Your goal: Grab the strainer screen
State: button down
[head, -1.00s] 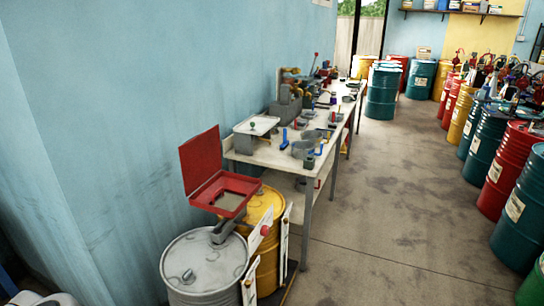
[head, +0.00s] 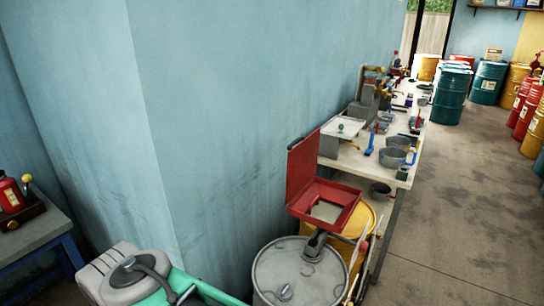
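I cannot single out the strainer screen with certainty. A red box-shaped funnel (head: 343,224) with its lid raised sits over the drums beside the wall. A pale flat panel (head: 326,211) shows in its bottom; I cannot tell if it is a mesh. The workbench (head: 345,163) behind it carries round grey pans (head: 392,157), a tray-like scale (head: 343,128) and small tools, too small to tell apart. My gripper is not in view.
A grey-topped drum (head: 285,262) and a yellow drum (head: 352,222) stand before the bench. A green and grey machine (head: 130,275) is at lower left, near a blue-legged table (head: 45,232). Open concrete floor (head: 455,205) lies right of the bench. More drums (head: 451,95) stand far back.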

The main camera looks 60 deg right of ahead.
aim_at(328, 212)
jog(key=i, duration=1.3)
jog(key=z, duration=3.05)
